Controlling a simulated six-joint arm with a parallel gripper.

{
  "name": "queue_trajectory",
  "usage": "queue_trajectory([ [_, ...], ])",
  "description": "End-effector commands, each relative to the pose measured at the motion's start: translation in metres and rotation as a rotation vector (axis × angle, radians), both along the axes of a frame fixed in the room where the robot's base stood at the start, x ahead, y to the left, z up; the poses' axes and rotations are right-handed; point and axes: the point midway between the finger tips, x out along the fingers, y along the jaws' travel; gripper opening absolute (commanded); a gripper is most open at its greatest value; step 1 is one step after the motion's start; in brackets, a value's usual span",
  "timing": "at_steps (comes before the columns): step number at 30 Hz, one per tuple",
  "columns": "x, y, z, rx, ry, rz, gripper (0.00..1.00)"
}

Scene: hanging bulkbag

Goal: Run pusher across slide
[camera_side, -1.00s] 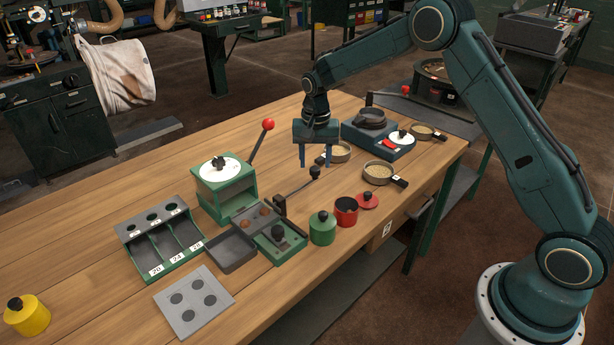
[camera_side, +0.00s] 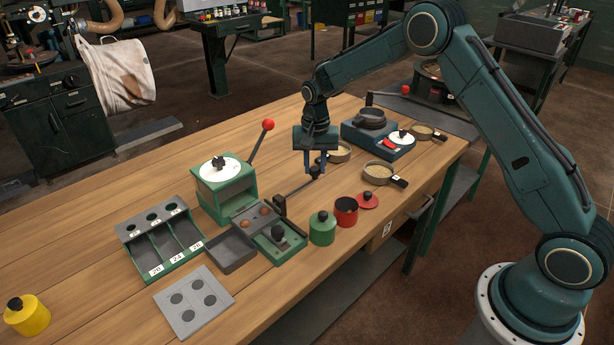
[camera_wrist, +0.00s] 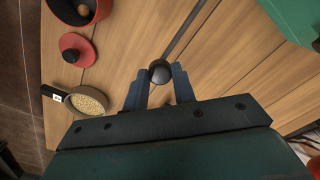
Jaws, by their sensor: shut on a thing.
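The pusher is a thin dark rod (camera_side: 301,187) with a dark block at its left end (camera_side: 279,206) and a round black knob (camera_side: 315,172) at its right end. The block stands at the right edge of the slide, a grey and green plate (camera_side: 284,245) with round brown pieces at its left part. My gripper (camera_side: 315,171) points down and is shut on the knob. In the wrist view the knob (camera_wrist: 160,72) sits between the fingertips (camera_wrist: 160,74), and the rod (camera_wrist: 187,30) runs away from it.
A green box with a red-ball lever (camera_side: 225,192) stands behind the slide. A grey tray (camera_side: 232,253) lies at its left. A green pot (camera_side: 322,230), an open red pot (camera_side: 346,213) and a red lid (camera_side: 367,201) stand in front. Round pans (camera_side: 378,174) lie to the right.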

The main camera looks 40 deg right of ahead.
Motion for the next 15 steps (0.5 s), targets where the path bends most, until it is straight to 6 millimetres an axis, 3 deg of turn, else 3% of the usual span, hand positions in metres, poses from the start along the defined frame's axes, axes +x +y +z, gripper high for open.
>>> queue_trajectory([
  [5, 0.0, 0.018, 0.0, 0.0, 0.001, 0.002, 0.0],
  [15, 0.0, 0.083, 0.0, 0.001, 0.0, 0.002, 0.0],
])
